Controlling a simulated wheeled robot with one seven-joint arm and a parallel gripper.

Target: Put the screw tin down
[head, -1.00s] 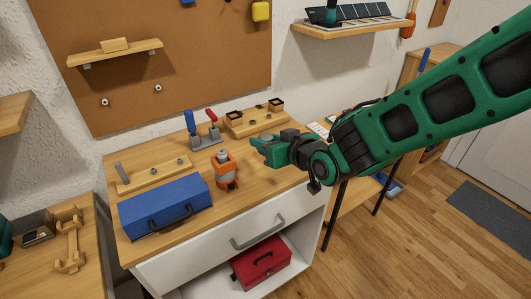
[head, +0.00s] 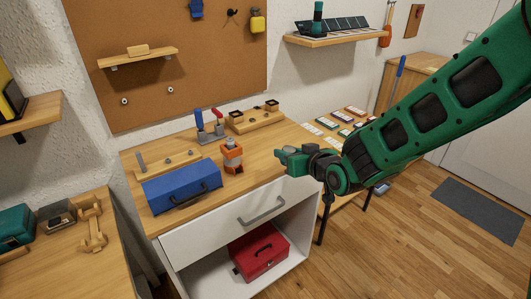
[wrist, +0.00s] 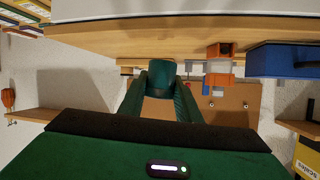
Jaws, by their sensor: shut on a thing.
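My gripper (head: 286,156) is at the right end of the workbench (head: 262,170), pointing left in the head view. In the wrist view, which shows the room upside down, its two green fingers (wrist: 160,92) close on a dark green rounded thing (wrist: 161,73), which I take to be the screw tin. The tin is hard to tell from the green fingers in the head view. Whether its underside touches the bench cannot be told.
On the bench stand an orange-and-grey device (head: 232,156), a blue toolbox (head: 180,187), a clamp stand (head: 211,132) and a wooden block with cups (head: 255,120). A red box (head: 259,250) sits in the open compartment below the drawer (head: 235,218). Bare bench lies between device and gripper.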

